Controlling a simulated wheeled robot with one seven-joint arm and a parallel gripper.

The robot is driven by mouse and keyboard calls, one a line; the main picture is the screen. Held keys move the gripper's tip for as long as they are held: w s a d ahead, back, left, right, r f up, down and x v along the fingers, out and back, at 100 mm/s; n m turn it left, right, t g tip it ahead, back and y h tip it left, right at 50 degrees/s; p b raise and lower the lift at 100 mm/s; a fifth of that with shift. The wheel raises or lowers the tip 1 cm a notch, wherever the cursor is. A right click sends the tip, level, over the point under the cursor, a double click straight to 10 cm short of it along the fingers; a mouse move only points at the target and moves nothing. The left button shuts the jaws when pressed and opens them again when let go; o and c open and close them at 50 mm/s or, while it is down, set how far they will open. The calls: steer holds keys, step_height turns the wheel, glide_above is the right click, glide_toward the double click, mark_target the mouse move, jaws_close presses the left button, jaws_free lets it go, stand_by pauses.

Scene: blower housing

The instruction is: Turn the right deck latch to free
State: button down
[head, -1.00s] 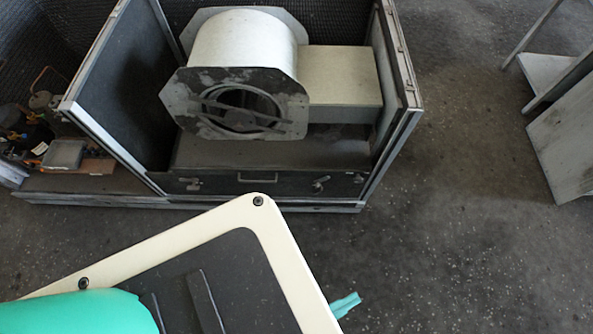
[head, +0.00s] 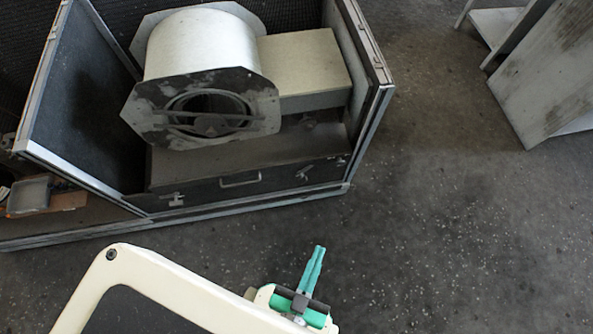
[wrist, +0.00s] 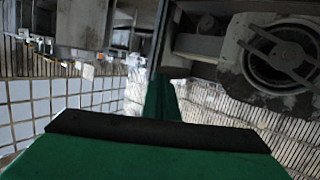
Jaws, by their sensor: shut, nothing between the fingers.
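The blower deck front (head: 265,182) is a dark panel at the bottom of the open housing. The right deck latch (head: 306,172) is a small metal piece near the panel's right end in the head view. A left latch (head: 173,199) sits at the other end, with a handle (head: 240,180) between them. My gripper (head: 319,249) has green fingers, shut and empty, in front of the housing and apart from the latch. In the wrist view the green gripper fills the lower middle; I cannot make out the latch there.
The round blower (head: 205,105) with its duct box (head: 303,68) stands above the deck. The housing's right side post (head: 372,95) is close to the right latch. A grey stand (head: 550,85) is at the right. Open floor (head: 430,220) lies between.

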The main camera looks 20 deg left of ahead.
steer(key=w+a+f+n+y, duration=0.1)
steer(key=w+f+n, duration=0.1)
steer(key=f, duration=0.3)
steer(key=w+a+f+n, duration=0.2)
steer(key=w+f, duration=0.1)
steer(key=f, duration=0.3)
steer(key=n+y, duration=0.5)
steer(key=n, duration=0.5)
glide_toward(303, 163)
steer(key=w+a, duration=0.1)
steer(key=w, duration=0.1)
steer(key=w+a, duration=0.2)
steer(key=shift+a+r, duration=0.25)
steer(key=shift+r, duration=0.15)
steer(key=shift+w+d+f, duration=0.7)
steer(key=shift+w+f, duration=0.1)
steer(key=shift+f, duration=0.1)
steer(key=shift+w+d+f, duration=0.3)
steer(key=shift+d+f, duration=0.15)
steer(key=shift+d, duration=0.05)
